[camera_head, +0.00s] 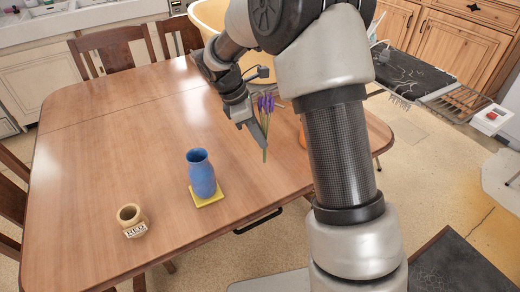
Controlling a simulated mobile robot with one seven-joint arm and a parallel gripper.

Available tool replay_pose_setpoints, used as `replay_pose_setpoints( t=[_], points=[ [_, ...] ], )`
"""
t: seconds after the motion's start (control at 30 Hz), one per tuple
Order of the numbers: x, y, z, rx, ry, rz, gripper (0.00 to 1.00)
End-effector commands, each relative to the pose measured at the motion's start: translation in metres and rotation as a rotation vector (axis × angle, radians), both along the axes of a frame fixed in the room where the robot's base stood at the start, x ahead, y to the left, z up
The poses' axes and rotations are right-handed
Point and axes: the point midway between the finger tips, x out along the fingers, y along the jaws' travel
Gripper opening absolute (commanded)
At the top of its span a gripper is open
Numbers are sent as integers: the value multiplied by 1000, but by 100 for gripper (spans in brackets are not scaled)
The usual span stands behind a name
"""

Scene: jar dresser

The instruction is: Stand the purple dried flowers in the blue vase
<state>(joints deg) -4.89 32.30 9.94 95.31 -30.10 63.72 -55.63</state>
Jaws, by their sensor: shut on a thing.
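The blue vase (202,177) stands upright on a yellow square mat (207,198) near the front of the wooden table. Its open mouth faces up. The purple dried flowers (266,103) have purple heads and green stems hanging down. My gripper (261,139) is shut on the flowers, to the right of the vase and above it in the picture. The stem ends show below the fingers and are apart from the vase. The exact grip on the stems is partly hidden by the fingers.
A small tan jar (132,220) with a label stands left of the vase on the table (120,130). An orange thing (302,136) is mostly hidden behind my arm. Chairs (112,48) stand at the far side. The table's left and middle are clear.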

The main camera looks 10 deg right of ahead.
Motion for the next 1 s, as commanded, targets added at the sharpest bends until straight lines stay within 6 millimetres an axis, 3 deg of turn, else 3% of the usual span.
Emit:
replay_pose_setpoints(
  t=[0.2,0.6,0.63,0.7,1.0],
  points=[
    [-1,0,-38,0,3,0,0],
    [-1,0,-42,0,1,0,0],
    [0,0,-41,0,1,0,16],
    [0,0,-41,0,1,0,28],
    [0,0,-40,0,1,0,30]
  ],
)
